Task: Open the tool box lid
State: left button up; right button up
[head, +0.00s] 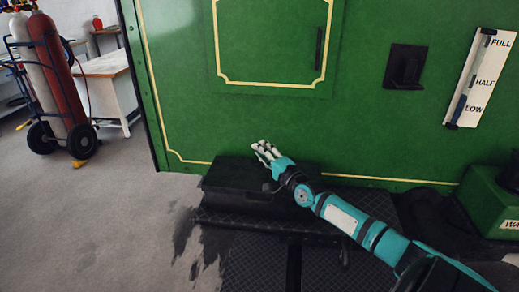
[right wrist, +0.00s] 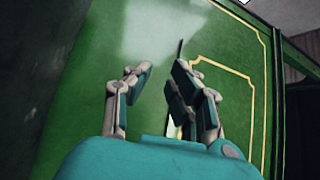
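The tool box (head: 238,182) is a long black box standing on a dark treadplate step, against the foot of the green tram side. Its lid looks shut, though my right arm crosses its right part and hides some of it. My right gripper (head: 265,150) is at the box's back edge, above its top; I cannot tell if it touches. In the right wrist view my right gripper (right wrist: 160,85) is open, with a clear gap between its fingers and nothing held. The box cannot be made out for certain there. My left gripper is out of view.
The green tram side (head: 180,100) rises behind the box, with a handled door panel (head: 265,40), a black bracket (head: 405,67) and a level gauge (head: 481,78). A green box (head: 490,200) stands at right. A gas-bottle trolley (head: 58,85) stands left; the floor between is clear.

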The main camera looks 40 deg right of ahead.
jog(key=shift+w+r, duration=0.1)
jog(key=shift+w, duration=0.55)
jog(key=shift+c, duration=0.4)
grip_shut()
jog(key=shift+o, duration=0.4)
grip_release()
jog(key=shift+s, duration=0.15)
